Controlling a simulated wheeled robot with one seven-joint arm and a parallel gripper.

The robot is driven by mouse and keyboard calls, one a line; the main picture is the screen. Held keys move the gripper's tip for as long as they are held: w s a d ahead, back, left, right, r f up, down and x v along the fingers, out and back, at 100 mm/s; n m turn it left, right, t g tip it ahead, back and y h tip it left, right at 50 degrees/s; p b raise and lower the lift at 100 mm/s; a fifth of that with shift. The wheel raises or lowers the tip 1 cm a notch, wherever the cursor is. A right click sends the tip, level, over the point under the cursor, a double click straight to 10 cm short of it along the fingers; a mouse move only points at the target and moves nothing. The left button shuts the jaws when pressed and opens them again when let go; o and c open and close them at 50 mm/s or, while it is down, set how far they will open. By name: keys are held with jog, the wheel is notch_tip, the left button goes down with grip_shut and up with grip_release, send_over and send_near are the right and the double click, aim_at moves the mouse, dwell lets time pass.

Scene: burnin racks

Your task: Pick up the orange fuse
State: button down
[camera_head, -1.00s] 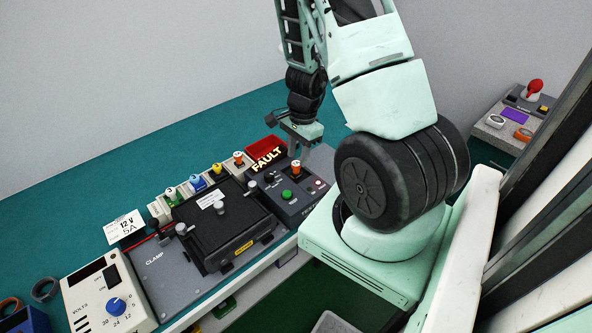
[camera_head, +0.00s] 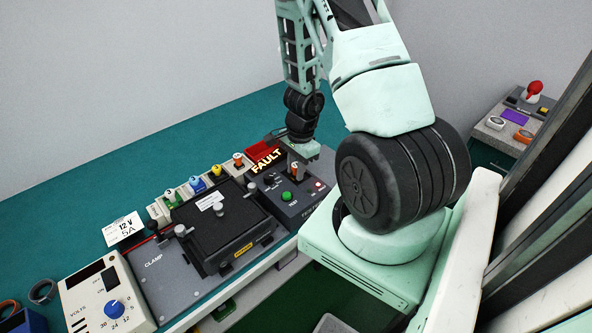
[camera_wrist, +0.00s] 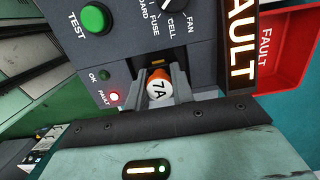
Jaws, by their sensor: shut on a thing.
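The orange fuse (camera_wrist: 158,88), with a white end marked 7A, is between the fingers of my gripper (camera_wrist: 161,82) in the wrist view. The fingers are closed against its sides. It stands at the fuse socket of the dark test panel (camera_wrist: 120,50), and the fingers hide most of the socket, so I cannot tell whether it is fully seated. A similar orange-topped fuse (camera_head: 238,160) stands in the back row with green, blue and yellow ones.
A green TEST button (camera_head: 286,196) and a knob are on the panel. A black clamp box (camera_head: 222,230) lies to the left. A side stand (camera_head: 505,130) is at the far right. The teal bench behind is clear.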

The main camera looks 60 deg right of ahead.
aim_at(296, 165)
notch_tip(296, 165, up, 10)
jog(key=shift+r+p, duration=0.1)
jog(key=shift+p, duration=0.85)
